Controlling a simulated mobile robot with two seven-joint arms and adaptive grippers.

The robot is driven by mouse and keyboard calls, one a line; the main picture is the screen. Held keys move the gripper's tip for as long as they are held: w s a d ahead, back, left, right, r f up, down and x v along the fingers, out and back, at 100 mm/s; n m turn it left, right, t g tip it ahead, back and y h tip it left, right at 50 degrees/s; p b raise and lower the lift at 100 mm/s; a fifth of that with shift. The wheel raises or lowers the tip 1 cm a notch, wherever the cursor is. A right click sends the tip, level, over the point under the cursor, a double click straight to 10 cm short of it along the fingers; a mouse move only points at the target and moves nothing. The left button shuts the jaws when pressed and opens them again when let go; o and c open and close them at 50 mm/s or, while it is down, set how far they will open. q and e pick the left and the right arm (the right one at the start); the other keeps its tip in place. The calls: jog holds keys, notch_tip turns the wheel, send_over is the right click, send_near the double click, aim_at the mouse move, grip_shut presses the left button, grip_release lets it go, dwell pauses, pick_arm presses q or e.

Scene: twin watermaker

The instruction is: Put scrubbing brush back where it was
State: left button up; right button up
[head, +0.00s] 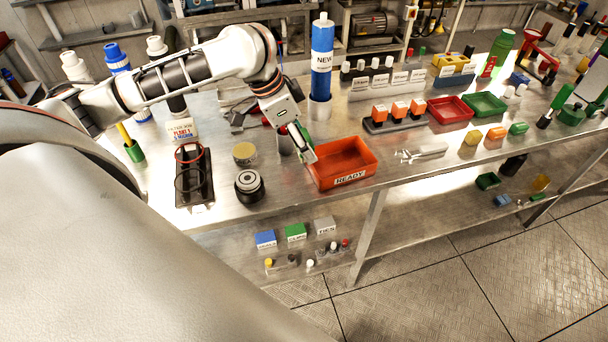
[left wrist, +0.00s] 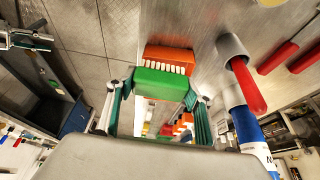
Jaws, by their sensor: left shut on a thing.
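The scrubbing brush (left wrist: 160,83) shows in the left wrist view as a green block with a row of white bristles, held between the two fingers of my left gripper (left wrist: 160,92). In the head view my left gripper (head: 305,152) points down at the left edge of the orange-red READY tray (head: 342,178). Only a bit of green shows at the fingers there, and the rest of the brush is hidden. The tray also shows as an orange band just beyond the brush in the left wrist view (left wrist: 168,54).
A blue NEW filter (head: 322,65) stands upright behind the gripper. A grey cup (head: 285,143) stands close on its left; a black round part (head: 249,187) and a black tray (head: 193,178) lie farther left.

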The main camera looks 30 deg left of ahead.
pick_arm(q)
send_over(308, 183)
jog(key=a, duration=0.1)
jog(key=f, duration=0.4)
jog(key=s+f, duration=0.1)
jog(key=f, duration=0.2)
jog(key=shift+f, duration=2.2)
pick_arm(e)
jog(key=shift+s+d+f, duration=0.2)
jog(key=shift+s+d, duration=0.1)
jog(key=shift+s, duration=0.05)
pick_arm(q)
jog(key=shift+f, duration=0.1)
jog(key=o, duration=1.1)
jog(key=shift+c, duration=0.2)
pick_arm(e)
jog(key=shift+a, duration=0.2)
